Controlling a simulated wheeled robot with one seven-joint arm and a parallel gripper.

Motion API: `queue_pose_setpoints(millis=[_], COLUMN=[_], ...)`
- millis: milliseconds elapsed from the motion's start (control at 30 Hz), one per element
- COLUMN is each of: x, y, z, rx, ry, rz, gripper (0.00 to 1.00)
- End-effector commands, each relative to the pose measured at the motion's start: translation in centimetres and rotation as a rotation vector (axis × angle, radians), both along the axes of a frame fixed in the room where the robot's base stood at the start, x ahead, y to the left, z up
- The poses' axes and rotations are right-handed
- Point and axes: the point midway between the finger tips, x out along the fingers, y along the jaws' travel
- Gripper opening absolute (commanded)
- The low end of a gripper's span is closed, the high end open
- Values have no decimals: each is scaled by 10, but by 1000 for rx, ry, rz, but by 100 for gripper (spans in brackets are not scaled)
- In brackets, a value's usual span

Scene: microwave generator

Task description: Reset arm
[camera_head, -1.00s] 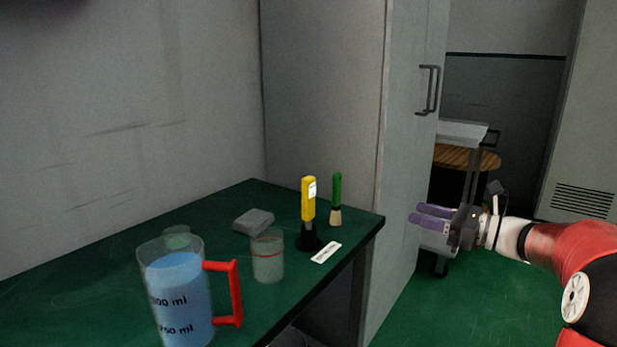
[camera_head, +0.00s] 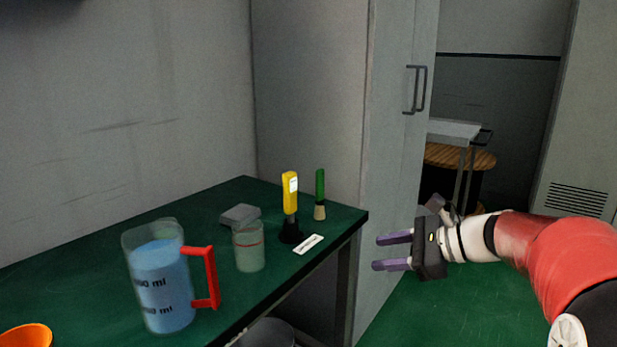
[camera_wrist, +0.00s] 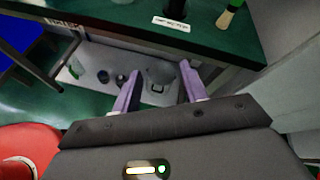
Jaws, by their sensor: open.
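My gripper (camera_head: 393,252) is at the right in the head view, beside the table's right end and in front of the grey cabinet. Its two purple fingers point left and are spread apart, with nothing between them. In the wrist view my gripper (camera_wrist: 158,82) is also open and empty. The fingers point toward the space under the green table (camera_wrist: 100,14), clear of the tabletop.
On the green table (camera_head: 90,250) stand a jug of blue liquid (camera_head: 165,285), a clear cup (camera_head: 249,250), a yellow device (camera_head: 290,195) and a green-handled brush (camera_head: 320,190). The cabinet (camera_head: 395,150) stands behind. Green floor (camera_head: 450,310) is open below my arm.

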Motion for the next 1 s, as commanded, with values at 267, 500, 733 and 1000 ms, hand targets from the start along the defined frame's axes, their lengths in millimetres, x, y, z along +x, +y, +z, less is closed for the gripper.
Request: queue_pose_setpoints(millis=[267, 500, 733, 1000], x=[-104, -200, -234, -238], y=[46, 27, 2, -2], z=[-39, -73, -86, -88], rx=[-602, -1203, -1506, -1555], ry=[-217, -538, -734, -762], rz=[355, 834, 1124, 1174], gripper=[43, 43, 43, 43])
